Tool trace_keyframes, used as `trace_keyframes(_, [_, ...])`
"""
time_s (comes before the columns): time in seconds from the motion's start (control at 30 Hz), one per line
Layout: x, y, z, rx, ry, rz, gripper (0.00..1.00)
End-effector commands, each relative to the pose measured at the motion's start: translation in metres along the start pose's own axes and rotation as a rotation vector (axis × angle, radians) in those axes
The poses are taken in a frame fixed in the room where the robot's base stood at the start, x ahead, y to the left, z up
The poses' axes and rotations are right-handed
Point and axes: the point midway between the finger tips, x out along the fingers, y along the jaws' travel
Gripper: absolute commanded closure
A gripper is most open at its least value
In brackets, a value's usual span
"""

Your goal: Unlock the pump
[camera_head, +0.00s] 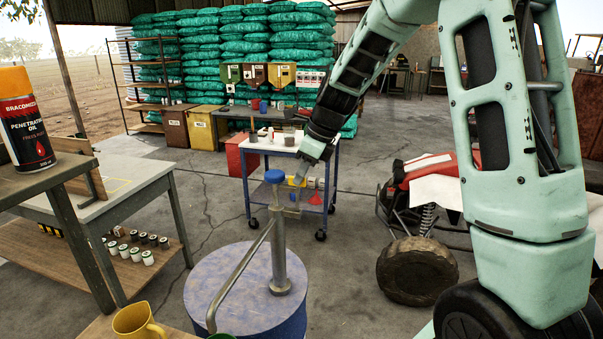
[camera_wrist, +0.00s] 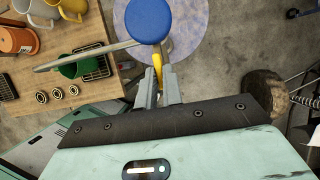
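The pump (camera_head: 279,245) is a grey post with a blue round cap (camera_head: 275,176), upright on a blue drum (camera_head: 245,287). Its long grey handle (camera_head: 238,275) slopes down to the front left. From above, the cap also shows in the wrist view (camera_wrist: 149,20). A small yellow piece (camera_wrist: 157,66) sits just below the cap there, between my gripper's fingertips. My gripper (camera_head: 297,206) is beside the upper post, just right of the cap. Its fingers (camera_wrist: 160,72) are slightly apart around the yellow piece; whether they press on it is not clear.
A yellow mug (camera_head: 137,321) stands at the front left. A small blue cart (camera_head: 290,148) stands behind the pump. A red vehicle with a large tyre (camera_head: 418,271) is at the right. The floor between is open.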

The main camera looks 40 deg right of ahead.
Motion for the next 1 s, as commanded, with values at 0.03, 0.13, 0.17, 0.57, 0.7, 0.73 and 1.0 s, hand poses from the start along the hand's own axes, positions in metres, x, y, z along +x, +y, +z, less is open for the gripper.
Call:
trace_keyframes(0.03, [-0.0004, 0.0000, 0.0002, -0.001, 0.000, 0.000, 1.00])
trace_keyframes(0.13, [-0.0006, -0.0002, 0.0003, -0.010, 0.000, 0.004, 1.00])
trace_keyframes(0.17, [-0.0006, -0.0003, 0.0003, -0.015, 0.000, 0.006, 1.00])
trace_keyframes(0.57, [-0.0024, -0.0037, 0.0016, -0.216, -0.001, 0.089, 1.00])
trace_keyframes(0.7, [-0.0027, -0.0049, 0.0025, -0.337, -0.001, 0.140, 1.00])
trace_keyframes(0.73, [-0.0025, -0.0051, 0.0026, -0.364, -0.001, 0.151, 1.00])
trace_keyframes(1.0, [-0.0020, -0.0073, 0.0042, -0.602, -0.001, 0.250, 1.00])
